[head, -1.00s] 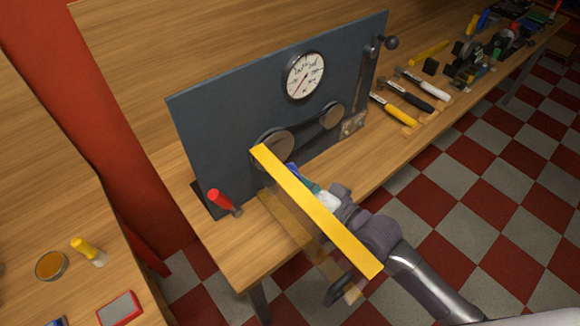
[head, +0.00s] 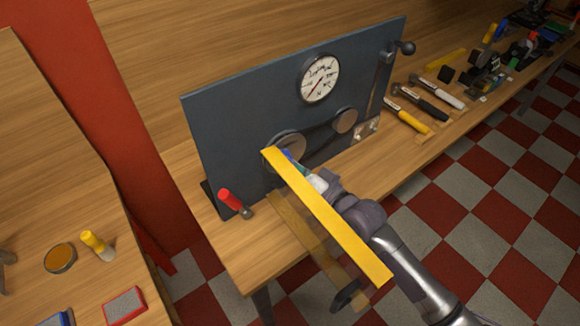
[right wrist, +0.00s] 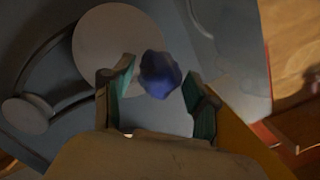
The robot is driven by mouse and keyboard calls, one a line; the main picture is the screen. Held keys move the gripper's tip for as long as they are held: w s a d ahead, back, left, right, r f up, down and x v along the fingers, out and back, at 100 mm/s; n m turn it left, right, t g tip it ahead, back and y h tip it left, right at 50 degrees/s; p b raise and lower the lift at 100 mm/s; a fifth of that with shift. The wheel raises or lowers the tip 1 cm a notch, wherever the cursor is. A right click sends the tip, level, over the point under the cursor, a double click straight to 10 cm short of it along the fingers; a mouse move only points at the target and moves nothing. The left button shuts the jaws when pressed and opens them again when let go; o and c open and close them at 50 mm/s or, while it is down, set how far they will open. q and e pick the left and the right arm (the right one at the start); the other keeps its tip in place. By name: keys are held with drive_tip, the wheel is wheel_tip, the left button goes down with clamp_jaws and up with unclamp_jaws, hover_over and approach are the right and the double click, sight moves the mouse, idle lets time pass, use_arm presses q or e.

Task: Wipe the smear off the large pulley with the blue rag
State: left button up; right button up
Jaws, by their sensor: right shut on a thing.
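The large pulley (head: 296,141) is a grey disc low on the dark upright panel (head: 230,125), partly hidden by a yellow bar and my gripper. It also shows as a pale disc in the right wrist view (right wrist: 112,45). My right gripper (head: 296,165) is in front of the large pulley, with the blue rag (right wrist: 160,75) bunched between its fingertips. A bit of the blue rag shows in the head view (head: 287,155). The rag overlaps the pulley's lower edge in the wrist view; I cannot tell whether they touch. I cannot make out the smear. My left gripper is not in view.
A yellow bar (head: 330,218) above a see-through sheet slants close beside my right arm. A small pulley (head: 346,120), gauge (head: 319,79) and lever (head: 386,80) are on the panel.

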drive_tip(key=shift+x, duration=1.05)
drive_tip(key=shift+w+d+r, duration=0.1)
drive_tip(key=shift+d+r, duration=0.05)
